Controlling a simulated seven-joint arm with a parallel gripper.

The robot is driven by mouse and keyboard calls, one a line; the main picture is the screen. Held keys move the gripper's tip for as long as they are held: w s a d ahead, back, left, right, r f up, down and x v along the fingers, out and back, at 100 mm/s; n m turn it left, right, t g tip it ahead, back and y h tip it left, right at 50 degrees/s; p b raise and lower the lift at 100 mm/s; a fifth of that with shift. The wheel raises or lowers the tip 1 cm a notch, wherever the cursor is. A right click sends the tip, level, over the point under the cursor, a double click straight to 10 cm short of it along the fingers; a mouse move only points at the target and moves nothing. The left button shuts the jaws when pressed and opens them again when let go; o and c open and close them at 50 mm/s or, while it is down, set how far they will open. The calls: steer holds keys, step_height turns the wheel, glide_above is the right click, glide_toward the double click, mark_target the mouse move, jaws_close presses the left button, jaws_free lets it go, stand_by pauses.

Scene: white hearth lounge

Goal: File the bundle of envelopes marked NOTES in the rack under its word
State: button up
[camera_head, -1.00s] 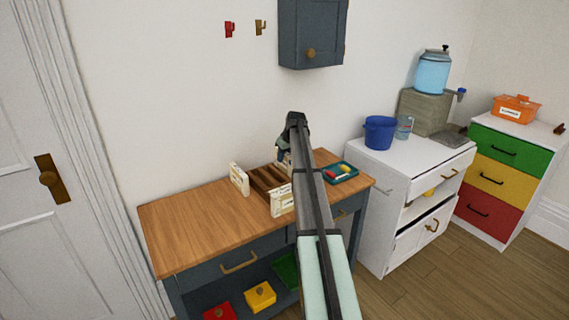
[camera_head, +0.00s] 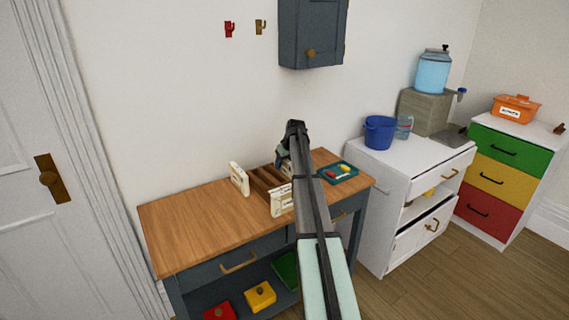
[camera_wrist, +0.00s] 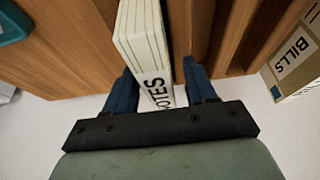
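In the wrist view a thick white bundle of envelopes marked NOTES (camera_wrist: 140,35) stands between the two blue fingers of my gripper (camera_wrist: 160,80). The left finger is close beside it; wood shows in a gap before the right finger, so the gripper looks open around it. In the head view my gripper (camera_head: 290,150) is low over the table, and my arm hides much of it and the bundle. The brown slatted rack (camera_head: 264,185) is just left of my arm. A piece marked BILLS (camera_wrist: 294,60) shows at the right of the wrist view.
White pieces stand at the rack's left (camera_head: 238,178) and front (camera_head: 282,201); their words are unreadable there. A teal tray (camera_head: 325,179) with small items lies right of my arm. The left of the wooden tabletop (camera_head: 190,218) is clear. A blue bucket (camera_head: 379,132) stands on the white cabinet.

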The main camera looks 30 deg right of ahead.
steer(key=v, duration=1.2)
steer(key=shift+r, duration=0.15)
steer(key=shift+s, duration=0.1)
stand_by(0.3)
